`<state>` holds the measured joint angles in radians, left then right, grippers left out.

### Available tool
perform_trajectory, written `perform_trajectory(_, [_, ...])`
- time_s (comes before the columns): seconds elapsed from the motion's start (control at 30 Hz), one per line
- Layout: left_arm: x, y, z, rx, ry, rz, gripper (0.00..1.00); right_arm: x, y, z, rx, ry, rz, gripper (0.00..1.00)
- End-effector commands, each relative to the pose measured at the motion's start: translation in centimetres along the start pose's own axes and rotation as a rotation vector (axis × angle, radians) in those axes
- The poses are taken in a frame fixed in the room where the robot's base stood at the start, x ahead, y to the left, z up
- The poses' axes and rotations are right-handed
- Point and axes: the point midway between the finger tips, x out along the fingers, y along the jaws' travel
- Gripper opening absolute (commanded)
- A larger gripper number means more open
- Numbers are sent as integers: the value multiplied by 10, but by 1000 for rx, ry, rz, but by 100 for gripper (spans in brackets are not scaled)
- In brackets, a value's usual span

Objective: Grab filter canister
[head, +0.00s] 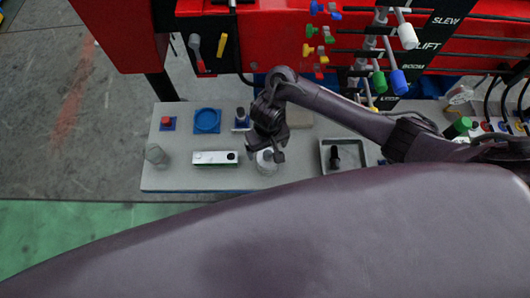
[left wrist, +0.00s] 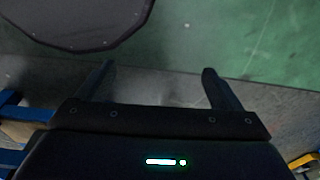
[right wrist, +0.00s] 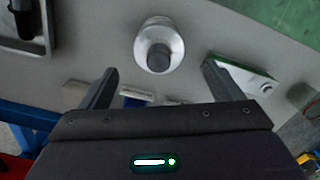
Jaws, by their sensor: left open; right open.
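A round silver-white canister with a grey cap (right wrist: 158,42) stands on the grey bench top in the right wrist view; I take it as the filter canister. In the head view the canister (head: 266,163) is partly hidden under my right gripper (head: 265,153). My right gripper also shows in the right wrist view (right wrist: 158,72), open and empty, with the canister ahead of and roughly centred between its fingers, apart from them. My left gripper (left wrist: 158,70) is open and empty above the floor, and is not seen in the head view.
A red lever panel (head: 290,45) stands behind. My arm hides the front.

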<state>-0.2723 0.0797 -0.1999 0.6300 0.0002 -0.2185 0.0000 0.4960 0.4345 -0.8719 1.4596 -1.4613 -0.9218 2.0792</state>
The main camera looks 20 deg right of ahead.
Motion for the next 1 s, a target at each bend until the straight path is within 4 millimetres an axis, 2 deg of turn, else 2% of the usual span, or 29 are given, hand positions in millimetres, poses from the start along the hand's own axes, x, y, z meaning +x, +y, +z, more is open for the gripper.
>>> perform_trajectory(0.03, [10,2,11,0,-13,2,87,12,-1,1,0,-3,-2,86])
perform_trajectory(0.2, [22,7,45,0,-59,8,87,27,0,0,1,-2,-2,86])
perform_trajectory(0.3, [33,9,57,0,-74,10,87,39,1,-1,1,-3,-3,86])
perform_trajectory(0.43, [37,9,53,0,-67,10,87,57,3,-4,1,-4,0,86])
perform_trajectory(0.53, [40,6,38,0,-46,6,87,67,3,-3,0,-4,0,86])
perform_trajectory(0.67, [40,4,19,0,-17,4,87,71,2,-4,-1,-2,-1,86])
perform_trajectory(0.83, [40,4,21,0,-21,4,87,71,2,-4,0,-1,-2,86])
perform_trajectory(1.0, [40,6,33,0,-38,6,87,71,2,-4,0,-1,-2,65])
